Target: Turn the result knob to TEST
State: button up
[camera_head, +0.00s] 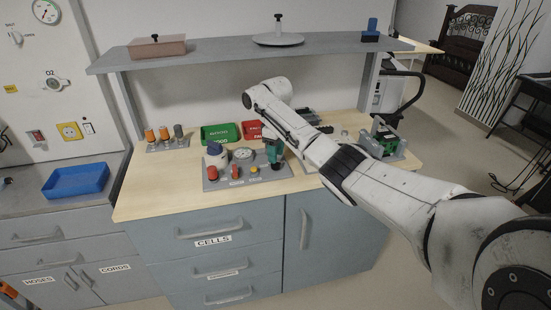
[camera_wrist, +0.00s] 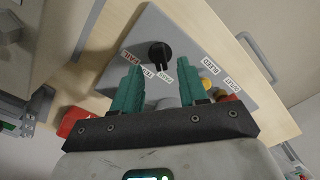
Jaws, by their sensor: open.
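The result knob (camera_wrist: 160,52) is black and round with a raised grip, on a grey test panel (camera_wrist: 185,30). In the wrist view it lies just past my fingertips, between their lines. I cannot tell whether they touch it. Printed labels sit around it; one reads like FAIL and another like PASS, and one beside a finger is partly covered. I cannot surely tell which label the grip points to. My gripper (camera_wrist: 159,66) has two green fingers, apart and empty. In the head view my gripper (camera_head: 275,162) points down over the panel's right part and hides the knob.
The panel also carries a red mushroom button (camera_head: 212,173), a gauge (camera_head: 243,154) and a blue-topped part (camera_head: 215,149). Behind it are a green bin (camera_head: 219,133) and a red bin (camera_head: 251,131). A shelf (camera_head: 185,58) hangs above. A green device (camera_head: 385,138) stands to the right.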

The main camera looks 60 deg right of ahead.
aim_at(276, 165)
jog(key=shift+f, duration=1.65)
grip_shut()
